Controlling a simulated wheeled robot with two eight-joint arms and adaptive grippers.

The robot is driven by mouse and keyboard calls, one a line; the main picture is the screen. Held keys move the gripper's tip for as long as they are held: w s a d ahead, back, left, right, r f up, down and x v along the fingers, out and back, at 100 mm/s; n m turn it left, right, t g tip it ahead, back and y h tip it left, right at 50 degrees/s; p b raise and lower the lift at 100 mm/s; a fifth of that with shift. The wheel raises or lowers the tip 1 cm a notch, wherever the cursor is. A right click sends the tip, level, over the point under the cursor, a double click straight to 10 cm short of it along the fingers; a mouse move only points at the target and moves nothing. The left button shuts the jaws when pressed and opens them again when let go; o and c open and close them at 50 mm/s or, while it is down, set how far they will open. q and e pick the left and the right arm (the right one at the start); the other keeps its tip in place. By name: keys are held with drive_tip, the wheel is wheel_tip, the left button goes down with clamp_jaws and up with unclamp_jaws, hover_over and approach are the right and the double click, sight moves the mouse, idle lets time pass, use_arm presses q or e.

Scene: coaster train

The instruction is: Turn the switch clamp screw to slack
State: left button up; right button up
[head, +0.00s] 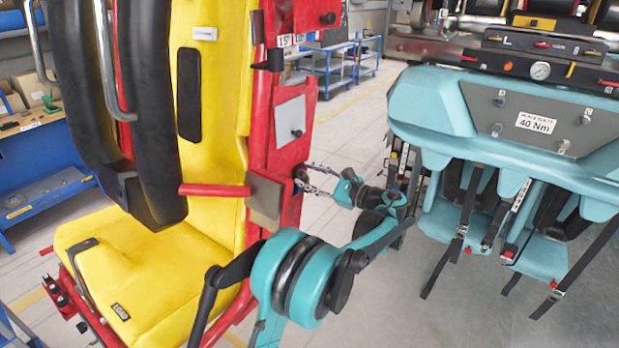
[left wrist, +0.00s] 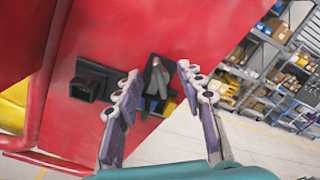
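My left gripper (head: 306,179) reaches to the right edge of the red side frame (head: 276,146) of the yellow coaster seat. In the left wrist view the two fingers of my left gripper (left wrist: 158,74) are spread apart with nothing between them. Contact cannot be told. My right gripper is out of view.
The yellow seat (head: 122,268) with black restraints stands at the left. A teal seat row (head: 440,100) with a "40 Nm" plate (head: 536,123) and hanging black straps is at the right. A blue cart (head: 335,68) stands behind. Grey floor between the seats is clear.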

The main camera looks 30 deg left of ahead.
use_arm(q)
clamp_jaws()
drive_tip(key=n+p, duration=0.1)
drive_tip(key=n, duration=0.2)
drive_tip(key=shift+n, duration=0.3)
drive_tip(key=n+p, duration=0.1)
drive_tip(key=n, duration=0.3)
drive_tip(key=shift+f+n, duration=0.1)
drive_tip(key=shift+n, duration=0.3)
idle(0.4)
